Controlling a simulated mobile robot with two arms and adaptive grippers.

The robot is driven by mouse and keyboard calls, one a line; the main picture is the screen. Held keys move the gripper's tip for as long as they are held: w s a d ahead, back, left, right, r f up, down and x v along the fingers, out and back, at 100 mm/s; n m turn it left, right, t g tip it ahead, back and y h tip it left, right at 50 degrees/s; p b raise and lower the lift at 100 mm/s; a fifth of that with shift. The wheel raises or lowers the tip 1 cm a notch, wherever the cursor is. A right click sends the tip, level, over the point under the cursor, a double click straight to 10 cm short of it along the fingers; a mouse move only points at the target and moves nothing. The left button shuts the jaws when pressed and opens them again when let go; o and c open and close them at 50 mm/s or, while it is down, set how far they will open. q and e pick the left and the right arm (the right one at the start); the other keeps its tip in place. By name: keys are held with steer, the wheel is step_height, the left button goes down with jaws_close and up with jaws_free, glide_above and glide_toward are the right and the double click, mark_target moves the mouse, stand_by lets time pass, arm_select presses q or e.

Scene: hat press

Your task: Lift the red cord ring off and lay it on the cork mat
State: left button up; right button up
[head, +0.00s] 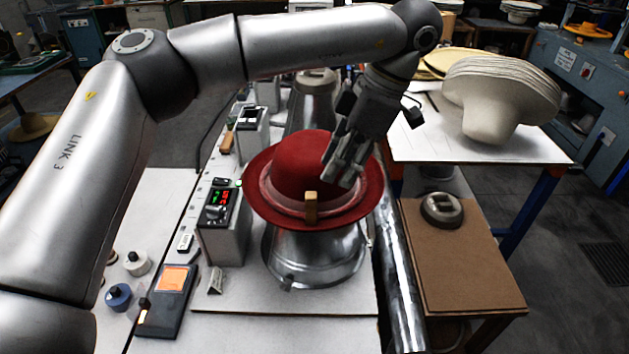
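A red felt hat (305,160) sits brim down on a round metal block. The red cord ring (283,203) lies around the base of its crown, with a small wooden toggle (311,208) at the front. My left gripper (342,172) points down at the right side of the crown, close to the hat. Its fingers hide part of the crown and ring there. I cannot tell whether they touch the cord or how far apart they are. The cork mat (465,270) is the brown board at the right. My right gripper is not in view.
A dark round metal piece (442,210) sits at the back of the mat. A control box (222,225) is left of the hat. Pale hat bodies (500,90) are stacked on the table behind. The mat's front is clear.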

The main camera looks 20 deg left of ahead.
mark_target(314, 194)
arm_select(q)
steer(key=a+f, duration=0.1)
steer(key=f, duration=0.1)
steer(key=a+f, duration=0.2)
steer(key=shift+s+f, duration=0.1)
steer(key=shift+s, duration=0.05)
steer(key=p+x, duration=0.2)
steer(key=x, duration=0.2)
steer(key=shift+s+a+f+p, duration=0.1)
steer(key=shift+a+f+p, duration=0.1)
steer(key=shift+f+p, duration=0.15)
steer(key=shift+a+f, duration=0.1)
steer(key=shift+f, duration=0.15)
jaws_close()
